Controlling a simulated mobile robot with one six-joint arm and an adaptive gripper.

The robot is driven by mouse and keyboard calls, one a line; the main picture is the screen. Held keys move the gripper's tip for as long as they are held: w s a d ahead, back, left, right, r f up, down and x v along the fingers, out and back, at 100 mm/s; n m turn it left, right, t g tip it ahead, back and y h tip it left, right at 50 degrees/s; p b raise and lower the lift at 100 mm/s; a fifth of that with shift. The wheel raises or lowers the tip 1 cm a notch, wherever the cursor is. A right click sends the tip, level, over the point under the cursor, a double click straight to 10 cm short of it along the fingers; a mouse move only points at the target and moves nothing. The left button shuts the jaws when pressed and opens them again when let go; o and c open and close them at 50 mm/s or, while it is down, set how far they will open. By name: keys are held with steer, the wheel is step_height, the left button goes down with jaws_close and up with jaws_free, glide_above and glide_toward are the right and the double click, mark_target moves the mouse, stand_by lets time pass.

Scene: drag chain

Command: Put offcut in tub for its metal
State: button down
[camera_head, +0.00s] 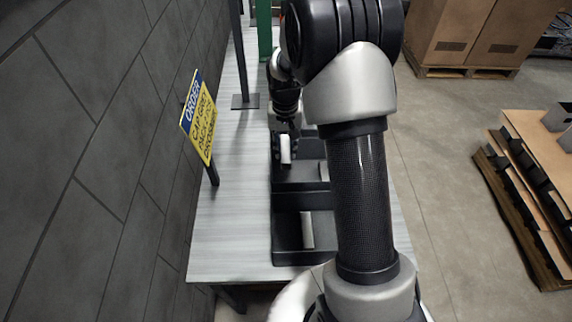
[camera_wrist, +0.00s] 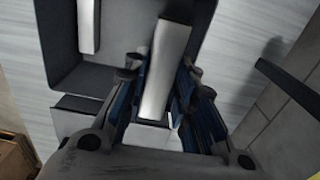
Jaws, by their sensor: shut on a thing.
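My gripper (camera_head: 285,140) is shut on a pale silvery offcut (camera_head: 286,150), a long straight piece. In the wrist view the offcut (camera_wrist: 163,65) stands out between the fingers of my gripper (camera_wrist: 158,85). It is held above the dark tubs on the bench. The near black tub (camera_head: 290,252) has a pale bar (camera_head: 307,230) lying in it. The wrist view shows a dark tub (camera_wrist: 58,62) with a pale bar (camera_wrist: 88,25) inside. Another black tub (camera_head: 300,186) lies farther along, under the gripper. My arm hides the tubs' right sides, and any metal labels cannot be read.
The grey bench (camera_head: 228,225) is clear left of the tubs. A yellow and blue sign (camera_head: 199,118) stands at its left edge by the dark wall. A dark post (camera_head: 242,60) and a green post (camera_head: 264,30) rise farther back. Pallets with boxes (camera_head: 465,35) stand right.

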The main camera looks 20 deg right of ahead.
steer(key=shift+f+b, duration=0.8)
steer(key=shift+f, duration=2.55)
steer(key=shift+f+b, duration=0.3)
steer(key=shift+f, duration=0.25)
steer(key=shift+f, duration=0.1)
steer(key=c, duration=1.6)
jaws_free()
